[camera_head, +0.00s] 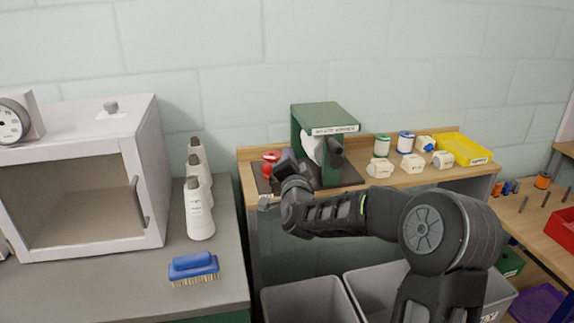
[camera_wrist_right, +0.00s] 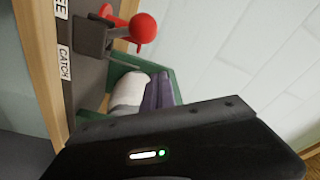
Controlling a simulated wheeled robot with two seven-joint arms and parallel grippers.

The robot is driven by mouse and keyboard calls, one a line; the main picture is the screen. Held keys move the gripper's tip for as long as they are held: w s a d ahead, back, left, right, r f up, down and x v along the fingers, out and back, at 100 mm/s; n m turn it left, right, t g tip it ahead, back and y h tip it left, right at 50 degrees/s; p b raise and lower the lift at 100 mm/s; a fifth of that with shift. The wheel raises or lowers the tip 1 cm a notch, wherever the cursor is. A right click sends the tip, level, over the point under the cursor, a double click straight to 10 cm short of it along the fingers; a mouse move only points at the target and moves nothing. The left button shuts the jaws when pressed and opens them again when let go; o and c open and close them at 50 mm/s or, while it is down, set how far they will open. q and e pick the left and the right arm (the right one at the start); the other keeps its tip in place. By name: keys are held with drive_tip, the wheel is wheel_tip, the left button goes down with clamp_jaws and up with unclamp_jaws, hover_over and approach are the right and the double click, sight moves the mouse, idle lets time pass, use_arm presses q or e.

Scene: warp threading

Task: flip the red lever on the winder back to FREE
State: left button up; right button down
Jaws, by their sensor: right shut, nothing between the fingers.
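The green winder (camera_head: 326,122) stands on the wooden shelf against the wall, with a white spool on its left side. Its red lever (camera_head: 267,169) is at the left end of its dark base. In the right wrist view the lever's red ball knob (camera_wrist_right: 143,27) sticks out beside a dark block. A CATCH label (camera_wrist_right: 65,65) and a partly cut-off label ending in E (camera_wrist_right: 62,7) lie along the base. I cannot tell which label the lever points to. My right gripper (camera_head: 283,171) is shut and empty, just right of the lever, apart from the knob. My left gripper is out of view.
White and coloured jars (camera_head: 382,146) and a yellow tray (camera_head: 464,149) stand right of the winder. Grey bins (camera_head: 308,301) sit below the shelf. White cones (camera_head: 199,212), a blue brush (camera_head: 193,265) and a white cabinet (camera_head: 85,130) occupy the left counter.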

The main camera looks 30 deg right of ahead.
drive_tip(key=b+v, duration=0.1)
drive_tip(key=v, duration=0.8)
drive_tip(key=shift+a+f, duration=0.15)
drive_tip(key=shift+a, duration=0.05)
drive_tip(key=shift+s, duration=0.1)
